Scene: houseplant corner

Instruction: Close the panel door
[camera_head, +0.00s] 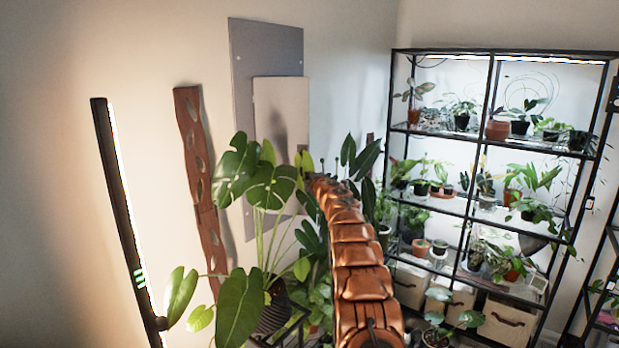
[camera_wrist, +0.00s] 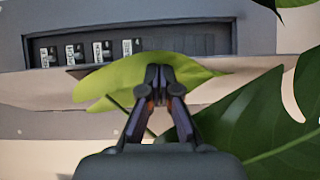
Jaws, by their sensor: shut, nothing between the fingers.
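The electrical panel is a grey plate (camera_head: 265,40) on the left wall. Its beige door (camera_head: 276,100) shows in the head view, with a soft shadow on it. In the wrist view, a dark recess with a row of breakers (camera_wrist: 102,50) is uncovered, so the door stands at least partly open. A pale strip that looks like the door (camera_wrist: 235,88) crosses below the recess. My gripper (camera_wrist: 159,72) is shut and empty, in front of a green leaf (camera_wrist: 112,80) that hides part of the strip. I cannot tell whether the fingers touch either.
A large monstera (camera_head: 270,187) stands before the panel and around my arm. Its big leaf (camera_wrist: 275,130) fills the right of the wrist view. A black shelf rack (camera_head: 440,133) with several potted plants stands to the right. A tall light bar (camera_head: 118,200) stands at the left.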

